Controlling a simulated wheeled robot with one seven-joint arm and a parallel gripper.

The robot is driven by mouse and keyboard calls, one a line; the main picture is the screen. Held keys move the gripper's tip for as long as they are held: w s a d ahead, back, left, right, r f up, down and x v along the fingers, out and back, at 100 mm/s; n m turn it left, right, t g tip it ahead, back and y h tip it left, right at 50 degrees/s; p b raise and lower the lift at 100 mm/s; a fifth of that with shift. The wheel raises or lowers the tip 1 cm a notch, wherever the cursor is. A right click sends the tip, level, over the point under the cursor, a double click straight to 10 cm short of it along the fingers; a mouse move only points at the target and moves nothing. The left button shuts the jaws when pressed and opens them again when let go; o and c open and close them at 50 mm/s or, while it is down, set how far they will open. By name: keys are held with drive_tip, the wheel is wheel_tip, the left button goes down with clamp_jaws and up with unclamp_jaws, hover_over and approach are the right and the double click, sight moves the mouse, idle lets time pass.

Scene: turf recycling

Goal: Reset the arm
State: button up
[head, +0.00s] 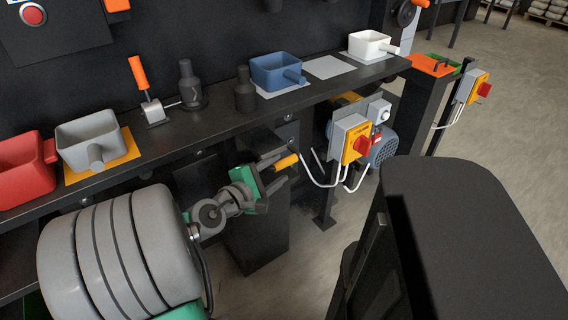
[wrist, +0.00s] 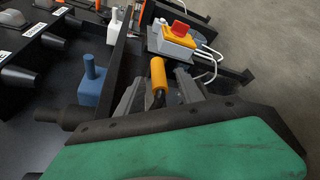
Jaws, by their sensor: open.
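My gripper (head: 277,168) is in front of the bench's front edge in the head view, with its green body behind the fingers. The fingers are open. A small orange-yellow handle (head: 287,161) shows at the fingers. In the wrist view the same handle (wrist: 158,76) stands between the two dark grey fingers (wrist: 157,97); I cannot tell whether either finger touches it. The green casing fills the bottom of the wrist view. My arm reaches in from the lower left of the head view.
The dark bench (head: 215,122) bears a red bin (head: 25,170), grey bin (head: 88,140), blue bin (head: 275,71) and white bin (head: 369,44). An orange-handled lever (head: 140,75) stands on it. A yellow switch box (head: 356,141) and motor (head: 383,147) are right of my gripper.

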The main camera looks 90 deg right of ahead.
drive_tip(key=shift+v, duration=1.75)
drive_tip(key=shift+s, duration=0.1)
